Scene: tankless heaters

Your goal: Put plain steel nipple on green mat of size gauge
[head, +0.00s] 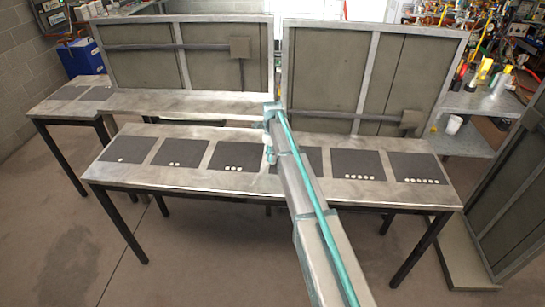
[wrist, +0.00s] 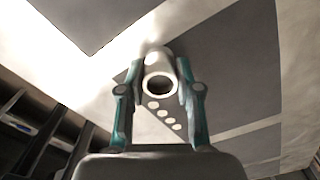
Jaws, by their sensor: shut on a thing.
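My gripper (wrist: 160,70) is shut on a pale steel nipple (wrist: 150,86), a short plain tube seen end-on with its dark bore facing the wrist camera. One finger presses on each side of it. In the head view my arm reaches over the middle of the long table (head: 110,178), and I cannot make out the nipple or the fingertips there. In the wrist view a dark mat (wrist: 228,75) with several white dots lies beyond the nipple. I see no green mat and cannot identify a size gauge.
Dark mats with white dots, such as the right-hand one (head: 412,163), lie in a row on the table. Tall panels (head: 185,75) stand behind it. A side table (head: 50,107) is at the left, and a cluttered bench (head: 490,100) with a white cup (head: 454,124) is at the back right.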

